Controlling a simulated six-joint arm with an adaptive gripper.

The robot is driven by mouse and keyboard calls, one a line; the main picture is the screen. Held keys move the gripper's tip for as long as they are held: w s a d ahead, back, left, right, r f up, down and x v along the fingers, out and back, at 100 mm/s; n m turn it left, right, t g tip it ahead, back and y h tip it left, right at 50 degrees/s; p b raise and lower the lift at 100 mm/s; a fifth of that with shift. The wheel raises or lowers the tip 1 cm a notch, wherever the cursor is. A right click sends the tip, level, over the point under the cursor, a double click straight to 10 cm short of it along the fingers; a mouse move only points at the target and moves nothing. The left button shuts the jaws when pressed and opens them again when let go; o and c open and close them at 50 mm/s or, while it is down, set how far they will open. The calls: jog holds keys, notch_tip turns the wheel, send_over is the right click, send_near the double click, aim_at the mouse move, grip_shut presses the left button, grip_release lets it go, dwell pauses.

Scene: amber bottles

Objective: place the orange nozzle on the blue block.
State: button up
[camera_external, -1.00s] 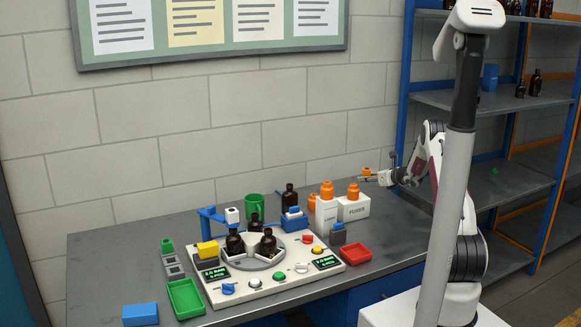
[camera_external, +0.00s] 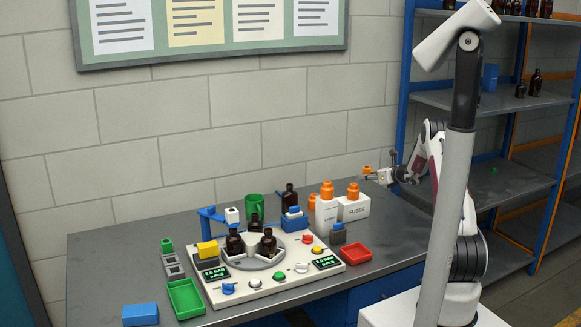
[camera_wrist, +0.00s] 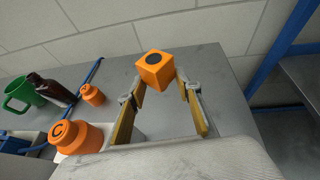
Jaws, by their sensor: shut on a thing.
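The orange nozzle (camera_wrist: 155,70), a small block with a dark round hole in its face, sits between the fingertips of my gripper (camera_wrist: 161,86) in the wrist view. My gripper is shut on it and holds it clear of the grey table. In the external view the nozzle (camera_external: 366,170) and my gripper (camera_external: 374,176) are at the table's far right, just right of the white boxes. The blue block (camera_external: 140,314) lies at the table's front left corner, far from my gripper, with nothing on it. The wrist view does not show this block clearly.
White boxes (camera_external: 353,208) and orange bottles (camera_external: 327,190) stand left of my gripper. A control panel with brown bottles (camera_external: 268,243) fills mid-table. A green tray (camera_external: 186,299) is beside the blue block; a red tray (camera_external: 355,253) is at the right. Shelves (camera_external: 500,101) rise behind.

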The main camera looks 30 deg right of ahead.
aim_at(369, 168)
notch_tip(369, 168, up, 15)
jog(key=w+a+n+g+y, duration=0.1)
jog(key=w+a+n+y, duration=0.15)
jog(key=a, duration=1.15)
jog(key=w+a+n+y, duration=0.2)
jog(key=w+a, duration=0.1)
jog(key=a, duration=1)
jog(key=s+a+n+g+y, duration=0.2)
jog(key=a, duration=1.1)
jog(key=s+a+n+g+y, duration=0.1)
jog(key=s+a+n+y, duration=0.1)
jog(key=a, duration=1)
jog(key=s+a+n+g+y, duration=0.1)
jog(key=s+a+n+g, duration=0.1)
jog(key=s+a, duration=0.8)
jog(key=s+a+n+g+y, duration=0.2)
jog(key=s+a+g, duration=0.15)
jog(key=a, duration=1.25)
jog(key=s+a+n+g, duration=0.4)
jog(key=s+a, duration=1.4)
jog(key=s, duration=0.3)
notch_tip(369, 168, down, 12)
jog(key=shift+w+d+r, duration=0.15)
jog(key=shift+w+r, duration=0.05)
jog(key=shift+w, duration=0.05)
